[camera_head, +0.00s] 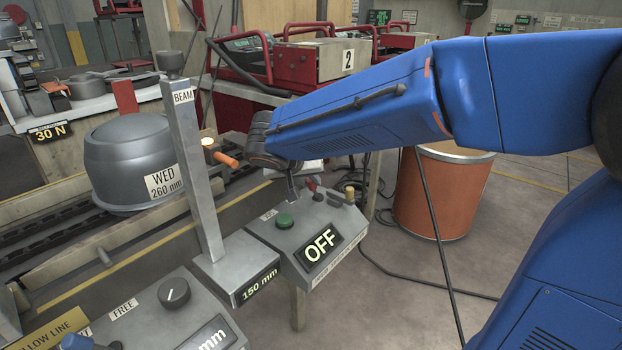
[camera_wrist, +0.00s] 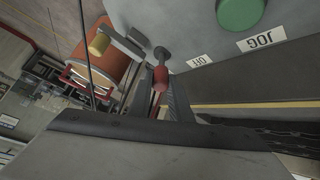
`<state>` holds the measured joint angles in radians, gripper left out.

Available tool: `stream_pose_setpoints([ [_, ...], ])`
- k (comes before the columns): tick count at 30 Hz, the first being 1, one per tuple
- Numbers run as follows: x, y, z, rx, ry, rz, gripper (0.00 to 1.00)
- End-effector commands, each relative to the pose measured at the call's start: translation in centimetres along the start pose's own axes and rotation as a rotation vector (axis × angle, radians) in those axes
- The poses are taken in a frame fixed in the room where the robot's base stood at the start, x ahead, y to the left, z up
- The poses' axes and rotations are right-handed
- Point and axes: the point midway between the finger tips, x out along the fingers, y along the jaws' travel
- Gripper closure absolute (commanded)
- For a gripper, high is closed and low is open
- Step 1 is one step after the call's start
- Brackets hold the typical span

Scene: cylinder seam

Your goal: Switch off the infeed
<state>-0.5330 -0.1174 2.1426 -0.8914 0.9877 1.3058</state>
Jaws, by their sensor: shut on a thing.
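The grey control box (camera_head: 280,236) stands right of the beam post, and its display (camera_head: 322,247) reads OFF. A green button (camera_head: 285,221) sits on its top; it also shows in the wrist view (camera_wrist: 240,12), beside a JOG label. A small red lever (camera_wrist: 160,76) stands next to an OFF label (camera_wrist: 199,61) in the wrist view. My gripper (camera_wrist: 160,88) is shut on the red lever, with one dark finger on each side. In the head view my gripper (camera_head: 291,190) reaches down over the back of the box, and its fingertips are partly hard to make out.
A yellow knob (camera_head: 349,192) stands at the box's right end. The beam post (camera_head: 194,165) rises close on the left, beside a grey cylinder (camera_head: 130,165) on the line. An orange drum (camera_head: 440,190) stands behind right. Cables lie on the floor.

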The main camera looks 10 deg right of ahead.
Motion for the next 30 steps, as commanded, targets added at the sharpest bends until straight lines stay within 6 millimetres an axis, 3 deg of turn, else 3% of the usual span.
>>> stream_pose_setpoints([
  [13,0.0,-0.1,0.2,-0.003,0.006,0.005,1.0],
  [14,0.0,-0.1,0.2,-0.003,0.006,0.005,0.8],
  [16,0.0,-0.1,0.2,-0.003,0.005,0.005,0.63],
  [25,0.0,-0.1,0.1,-0.003,0.006,0.005,0.63],
  [30,-1.2,-0.1,0.1,-0.003,0.007,0.003,0.63],
])
